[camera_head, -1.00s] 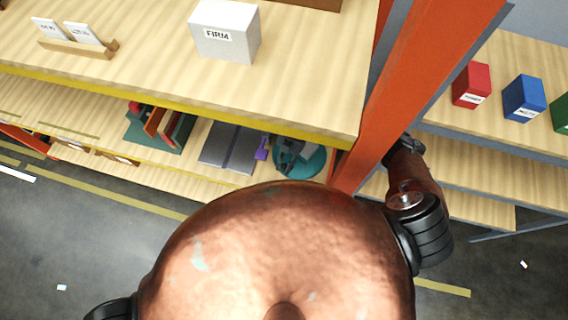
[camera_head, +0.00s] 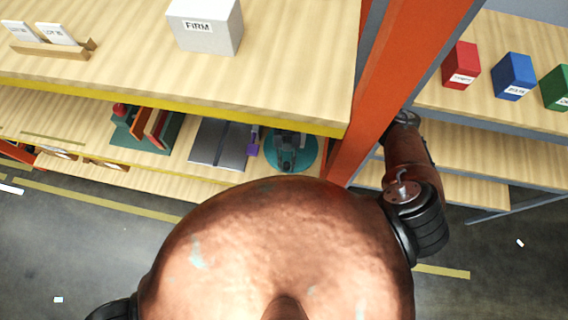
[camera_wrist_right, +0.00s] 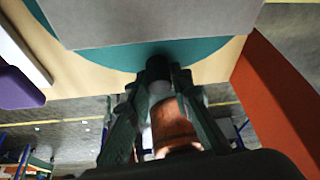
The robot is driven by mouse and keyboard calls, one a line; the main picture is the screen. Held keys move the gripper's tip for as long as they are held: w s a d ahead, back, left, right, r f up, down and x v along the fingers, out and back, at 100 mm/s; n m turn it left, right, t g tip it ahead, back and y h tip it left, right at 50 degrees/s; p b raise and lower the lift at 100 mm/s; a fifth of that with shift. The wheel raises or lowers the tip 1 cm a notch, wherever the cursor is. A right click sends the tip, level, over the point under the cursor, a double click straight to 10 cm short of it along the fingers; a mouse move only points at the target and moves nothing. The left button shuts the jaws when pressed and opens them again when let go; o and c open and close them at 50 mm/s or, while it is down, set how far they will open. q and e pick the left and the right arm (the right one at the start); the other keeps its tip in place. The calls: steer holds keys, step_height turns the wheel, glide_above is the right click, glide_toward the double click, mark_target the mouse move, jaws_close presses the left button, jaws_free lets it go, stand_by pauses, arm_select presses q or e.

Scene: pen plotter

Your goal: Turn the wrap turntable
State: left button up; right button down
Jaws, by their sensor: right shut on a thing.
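The wrap turntable is a teal disc (camera_head: 309,154) on the lower shelf, beside the orange post. In the right wrist view its teal surface (camera_wrist_right: 203,50) shows under a grey block (camera_wrist_right: 150,18). My right gripper (camera_head: 285,143) is over the disc in the head view. In the wrist view my right gripper (camera_wrist_right: 158,78) is shut on a dark, round, upright-looking knob (camera_wrist_right: 158,66) at the disc's near edge. How the knob joins the disc is hidden. My left gripper is not in view.
The orange post (camera_head: 372,85) stands just right of the turntable. The upper shelf (camera_head: 290,75) overhangs it. A grey flat piece (camera_head: 218,143) and a purple piece (camera_head: 253,148) lie to its left. Red (camera_head: 461,64) and blue (camera_head: 513,76) boxes sit on the right shelf.

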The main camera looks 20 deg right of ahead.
steer(key=shift+s+d+n, duration=0.1)
steer(key=shift+d+n, duration=0.25)
steer(key=shift+n, duration=0.05)
steer(key=shift+d+h, duration=0.1)
steer(key=shift+h, duration=0.2)
steer(key=c, duration=1.7)
jaws_free()
steer(key=shift+s, duration=0.1)
steer(key=shift+c, duration=0.2)
